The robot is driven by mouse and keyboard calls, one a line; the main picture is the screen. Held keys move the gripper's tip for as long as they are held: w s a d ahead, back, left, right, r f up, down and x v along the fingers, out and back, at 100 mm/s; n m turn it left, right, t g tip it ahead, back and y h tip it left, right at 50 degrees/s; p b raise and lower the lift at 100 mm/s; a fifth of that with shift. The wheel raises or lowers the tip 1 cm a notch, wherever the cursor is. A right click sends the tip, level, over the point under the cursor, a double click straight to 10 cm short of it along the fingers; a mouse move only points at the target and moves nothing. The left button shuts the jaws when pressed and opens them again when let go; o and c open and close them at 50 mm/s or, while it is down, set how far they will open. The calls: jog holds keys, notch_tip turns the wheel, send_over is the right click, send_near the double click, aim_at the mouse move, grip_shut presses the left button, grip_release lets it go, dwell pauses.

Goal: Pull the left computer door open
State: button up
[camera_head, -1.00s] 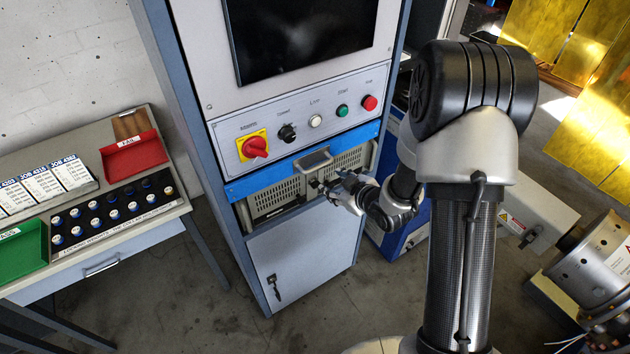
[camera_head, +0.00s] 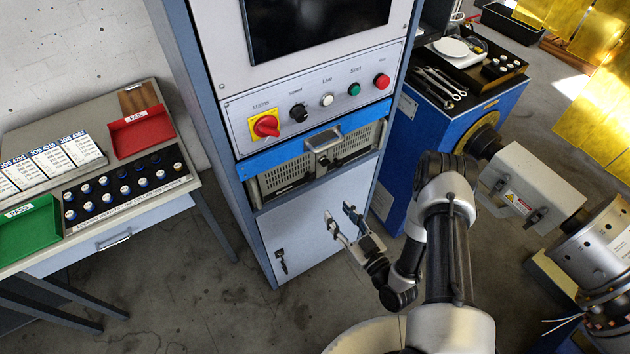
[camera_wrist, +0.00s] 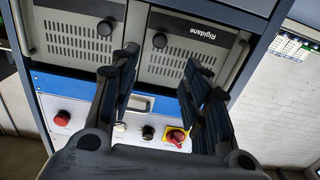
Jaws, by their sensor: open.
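Two grey computer fronts with vent slots sit side by side in the cabinet bay. The left computer door (camera_head: 284,178) looks shut in the head view; its front shows on the right in the wrist view (camera_wrist: 178,68), with a black knob (camera_wrist: 160,40). The right computer's front (camera_head: 352,143) is beside it and also looks shut. A blue flap with a metal handle (camera_head: 323,141) is raised above them. My gripper (camera_head: 340,212) is open and empty, apart from both doors, in front of the lower cabinet door. Its fingers (camera_wrist: 160,68) cover part of the fronts in the wrist view.
The control panel (camera_head: 318,98) with switch and buttons is above the bay. The lower cabinet door (camera_head: 300,240) is shut. A bench (camera_head: 130,222) with trays stands left; a blue machine (camera_head: 402,170) stands right. Floor in front of the cabinet is clear.

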aim_at(312, 180)
jog(key=b+x, duration=0.1)
jog(key=x, duration=1.3)
jog(key=shift+w+a+b, duration=0.2)
jog(key=shift+w+b, duration=0.05)
jog(key=shift+b, duration=0.05)
jog(key=shift+c, duration=0.4)
grip_shut()
